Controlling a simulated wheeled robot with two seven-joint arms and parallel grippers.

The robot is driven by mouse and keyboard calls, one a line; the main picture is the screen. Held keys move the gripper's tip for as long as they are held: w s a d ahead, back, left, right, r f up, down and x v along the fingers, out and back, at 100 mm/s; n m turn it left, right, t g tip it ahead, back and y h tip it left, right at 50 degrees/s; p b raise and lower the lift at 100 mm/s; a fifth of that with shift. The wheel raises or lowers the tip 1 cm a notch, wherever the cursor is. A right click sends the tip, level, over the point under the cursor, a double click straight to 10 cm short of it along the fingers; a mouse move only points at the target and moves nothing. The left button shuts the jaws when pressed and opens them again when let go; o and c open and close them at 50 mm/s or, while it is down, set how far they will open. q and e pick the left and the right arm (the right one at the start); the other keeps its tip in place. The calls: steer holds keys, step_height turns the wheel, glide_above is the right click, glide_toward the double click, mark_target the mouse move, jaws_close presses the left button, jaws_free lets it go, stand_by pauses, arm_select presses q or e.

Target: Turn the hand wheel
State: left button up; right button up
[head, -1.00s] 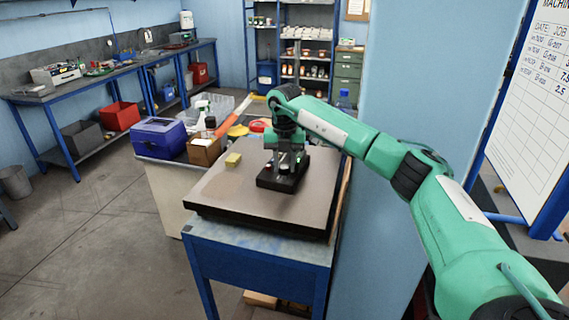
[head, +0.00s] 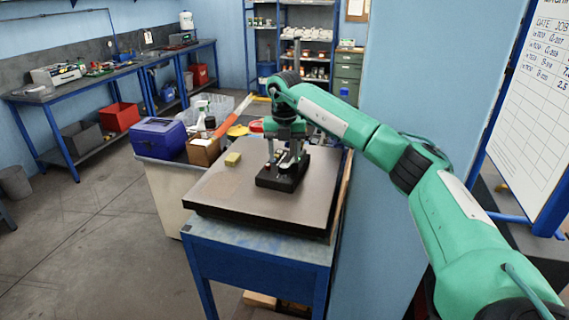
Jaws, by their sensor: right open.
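A small device with a black base (head: 284,178) stands on the grey-brown plate (head: 220,200) on the blue bench. Its upper part has small metallic and dark pieces, too small and too covered to make out. I cannot pick out the hand wheel clearly. My right gripper (head: 286,146) points down directly over the device, with its fingers at the device's upper part. It is open. I cannot tell whether the fingers touch anything. My left gripper is out of view.
Behind the plate, a blue box (head: 159,137), a brown carton (head: 203,151) and bottles crowd a side surface. A blue wall (head: 385,70) stands close on the right. The plate's front left is clear.

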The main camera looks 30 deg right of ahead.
mark_target(284, 165)
step_height(284, 165, up, 11)
steer(key=b, duration=0.1)
steer(key=shift+f, duration=0.1)
stand_by(0.6)
